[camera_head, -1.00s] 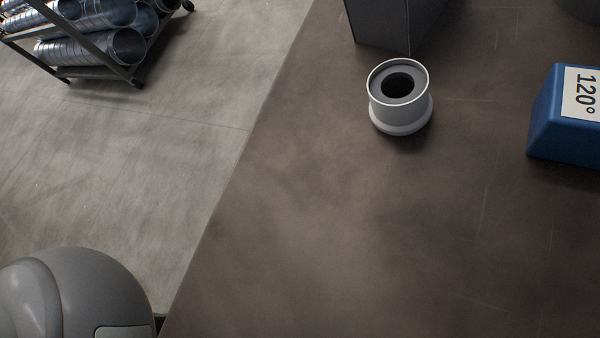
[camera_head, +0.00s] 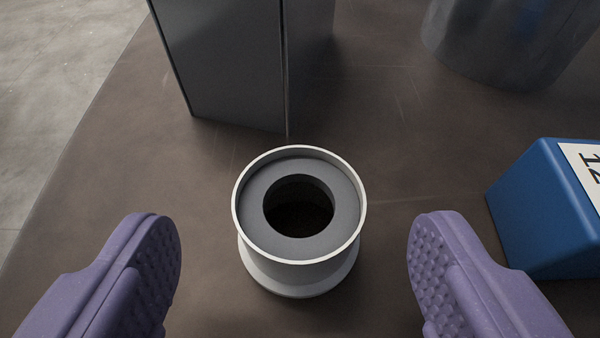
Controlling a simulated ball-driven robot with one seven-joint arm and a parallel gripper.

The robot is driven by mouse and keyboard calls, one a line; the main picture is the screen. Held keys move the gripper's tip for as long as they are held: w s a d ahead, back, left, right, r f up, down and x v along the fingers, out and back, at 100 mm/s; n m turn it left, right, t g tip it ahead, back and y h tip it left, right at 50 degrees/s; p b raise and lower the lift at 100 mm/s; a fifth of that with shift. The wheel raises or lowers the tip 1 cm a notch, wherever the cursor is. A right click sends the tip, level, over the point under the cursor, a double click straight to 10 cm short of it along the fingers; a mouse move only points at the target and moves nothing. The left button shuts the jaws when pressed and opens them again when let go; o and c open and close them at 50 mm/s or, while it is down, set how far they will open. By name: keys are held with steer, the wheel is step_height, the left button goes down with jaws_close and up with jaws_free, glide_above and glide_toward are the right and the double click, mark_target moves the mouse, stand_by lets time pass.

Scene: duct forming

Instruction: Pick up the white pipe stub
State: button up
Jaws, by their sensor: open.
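The white pipe stub (camera_head: 300,262) stands upright on the brown tabletop in the middle of the view. It has a white rim, a grey ring inside and a dark round hole, with a wider white foot at its base. My gripper (camera_head: 295,260) is open, with one purple studded finger at the lower left and the other at the lower right. The stub shows between and slightly ahead of the two fingers, with a clear gap on each side. Neither finger touches it.
A dark grey box-shaped duct (camera_head: 230,65) stands close behind the stub. A blue block (camera_head: 545,215) with a white label is at the right, near the right finger. A grey metal cylinder (camera_head: 505,40) stands at the back right. The table's edge runs along the left.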

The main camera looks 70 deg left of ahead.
mark_target(299, 208)
steer(key=b+x, duration=0.1)
steer(key=x, duration=0.2)
steer(key=shift+w+f, duration=0.1)
steer(key=shift+c, duration=0.6)
steer(key=c, duration=1)
steer(key=shift+c, duration=0.2)
